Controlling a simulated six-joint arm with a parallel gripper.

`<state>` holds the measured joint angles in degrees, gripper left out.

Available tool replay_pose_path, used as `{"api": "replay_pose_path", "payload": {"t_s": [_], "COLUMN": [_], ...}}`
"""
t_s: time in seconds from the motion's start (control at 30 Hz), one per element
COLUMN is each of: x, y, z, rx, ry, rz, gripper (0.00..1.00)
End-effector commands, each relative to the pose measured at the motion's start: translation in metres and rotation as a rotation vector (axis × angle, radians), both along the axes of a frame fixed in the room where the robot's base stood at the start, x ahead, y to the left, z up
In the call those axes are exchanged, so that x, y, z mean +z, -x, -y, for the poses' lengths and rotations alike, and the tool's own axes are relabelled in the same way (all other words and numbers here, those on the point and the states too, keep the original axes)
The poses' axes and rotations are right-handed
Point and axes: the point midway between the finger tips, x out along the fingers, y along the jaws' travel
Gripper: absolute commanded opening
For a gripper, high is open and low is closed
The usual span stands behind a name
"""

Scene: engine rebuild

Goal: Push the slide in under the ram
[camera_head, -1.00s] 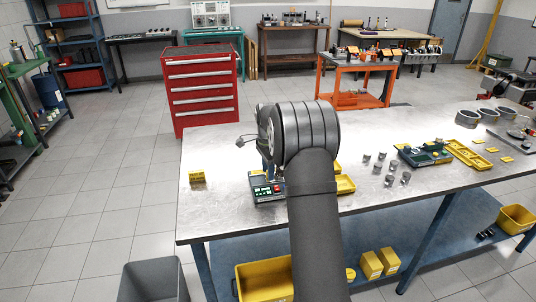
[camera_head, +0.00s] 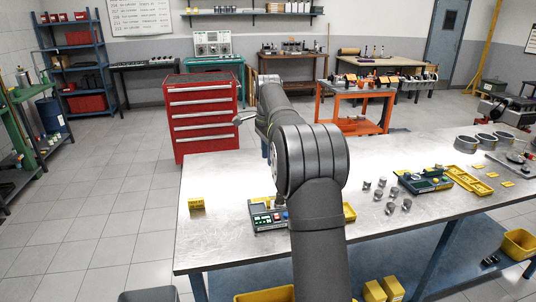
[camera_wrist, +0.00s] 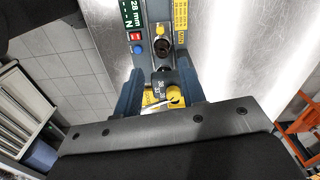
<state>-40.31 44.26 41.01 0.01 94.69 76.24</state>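The press (camera_head: 268,214) stands on the bench's left part; its front base, with a display and buttons, shows, and my arm hides much of the rest. In the wrist view, its panel (camera_wrist: 136,30) has a green 28 mm label, a blue button and a red switch. A dark round socket (camera_wrist: 162,44) sits in line with a dark block bearing white markings (camera_wrist: 160,80) and a yellow knob (camera_wrist: 173,92). I cannot tell slide from ram here.
Small metal cylinders (camera_head: 391,207) and a green device (camera_head: 424,181) stand to the right on the metal bench (camera_head: 222,225). A yellow block (camera_head: 196,204) lies left. A red drawer cabinet (camera_head: 203,118) stands behind. The bench's front left is clear.

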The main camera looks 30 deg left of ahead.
Motion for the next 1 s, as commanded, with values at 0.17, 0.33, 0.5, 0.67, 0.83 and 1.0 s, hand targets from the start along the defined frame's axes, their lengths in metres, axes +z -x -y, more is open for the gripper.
{"api": "replay_pose_path", "payload": {"t_s": [0.17, 0.33, 0.5, 0.67, 0.83, 1.0], "x": [0.0, 0.0, -0.001, -0.002, -0.004, -0.004], "y": [0.0, 0.001, 0.006, 0.013, 0.02, 0.028], "z": [0.0, -0.001, -0.003, -0.005, -0.008, -0.01], "rx": [0.0, 0.032, 0.254, 0.597, 0.97, 1.342], "ry": [0.0, 0.002, 0.019, 0.053, 0.1, 0.156], "rz": [0.0, 0.003, 0.024, 0.049, 0.066, 0.071], "gripper": [0.37, 0.37, 0.37, 0.37, 0.37, 0.37]}}
